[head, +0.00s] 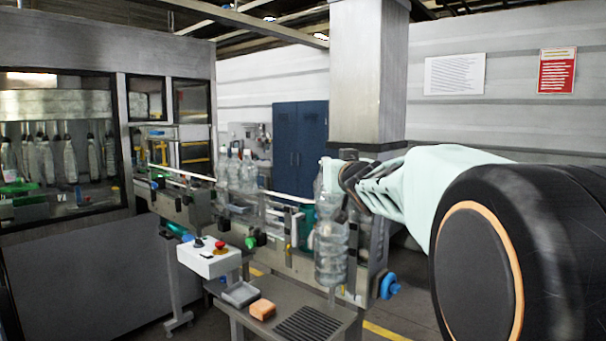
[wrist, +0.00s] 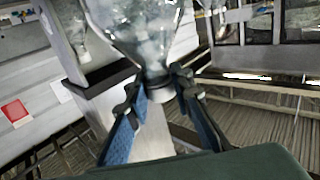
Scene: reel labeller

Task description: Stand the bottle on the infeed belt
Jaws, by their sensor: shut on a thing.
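A clear plastic bottle (head: 331,252) hangs upright from my gripper (head: 350,176) in the head view, in front of the right end of the infeed belt (head: 272,203). The gripper is shut on the bottle's upper part near its neck. In the wrist view the bottle (wrist: 143,30) shows with its dark-capped neck between the two blue-padded fingers of my gripper (wrist: 160,95). Other clear bottles (head: 240,172) stand on the belt further left. Whether the held bottle's base touches anything is hard to tell; it appears above the steel side table.
A steel side table (head: 335,312) with a drain grille, a grey tray (head: 240,294) and an orange block (head: 262,309) stands in front of the belt. A control box (head: 209,258) with a red button is left of it. A square column (head: 368,75) rises behind my gripper.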

